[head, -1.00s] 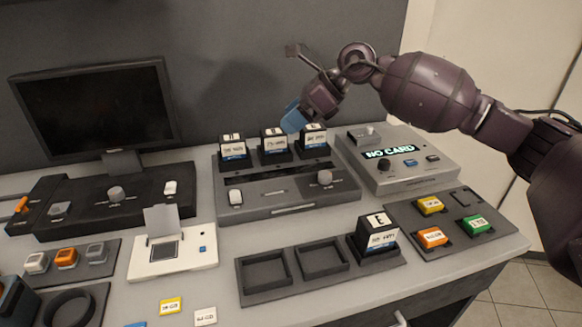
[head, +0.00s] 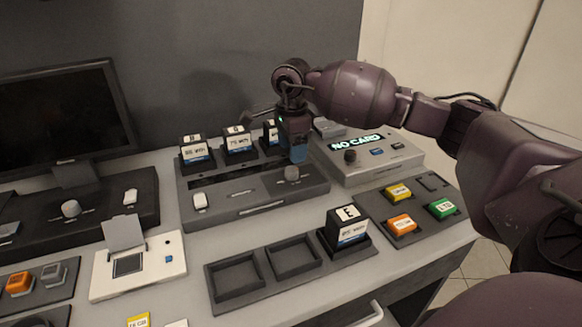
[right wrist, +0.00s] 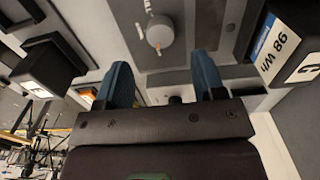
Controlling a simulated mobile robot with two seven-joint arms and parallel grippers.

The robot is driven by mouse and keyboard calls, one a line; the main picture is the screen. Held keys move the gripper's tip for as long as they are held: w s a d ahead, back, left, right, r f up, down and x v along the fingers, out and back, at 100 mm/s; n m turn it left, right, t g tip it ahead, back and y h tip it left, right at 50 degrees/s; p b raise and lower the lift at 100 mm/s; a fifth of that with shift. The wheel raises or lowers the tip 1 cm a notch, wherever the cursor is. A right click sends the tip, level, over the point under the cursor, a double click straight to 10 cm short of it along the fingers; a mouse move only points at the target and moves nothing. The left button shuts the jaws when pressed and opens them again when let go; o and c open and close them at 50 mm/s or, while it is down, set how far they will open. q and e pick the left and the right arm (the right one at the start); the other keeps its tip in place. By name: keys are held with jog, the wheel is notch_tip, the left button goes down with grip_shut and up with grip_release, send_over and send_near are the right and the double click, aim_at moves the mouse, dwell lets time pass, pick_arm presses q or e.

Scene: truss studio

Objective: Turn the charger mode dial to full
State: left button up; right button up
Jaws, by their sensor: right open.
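The grey charger (head: 240,205) stands on the bench with three labelled batteries in its rear slots. Its round grey mode dial (head: 292,173) sits at the right of its front panel. The dial also shows in the right wrist view (right wrist: 160,33), with a small orange mark on its lower edge. My right gripper (head: 299,156) hangs above and just behind the dial, blue fingers pointing down. In the right wrist view its fingers (right wrist: 163,78) are apart and empty, with the dial ahead of them, not between them. My left gripper is out of view.
A battery marked E (head: 347,228) stands in the right bay of a front tray. A white-grey unit showing NO CARD (head: 375,150) stands right of the charger. A battery marked 98 Wh (right wrist: 275,45) is close to my right gripper. Coloured blocks (head: 400,223) lie in a tray at right.

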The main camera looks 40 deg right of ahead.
aim_at(292, 169)
notch_tip(292, 169, down, 4)
jog(key=shift+f, duration=1.05)
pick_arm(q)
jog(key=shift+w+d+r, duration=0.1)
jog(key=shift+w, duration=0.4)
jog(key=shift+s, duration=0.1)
pick_arm(e)
jog(key=shift+c, duration=0.4)
jog(key=c, duration=0.8)
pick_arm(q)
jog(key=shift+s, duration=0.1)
pick_arm(e)
jog(key=shift+c, duration=0.3)
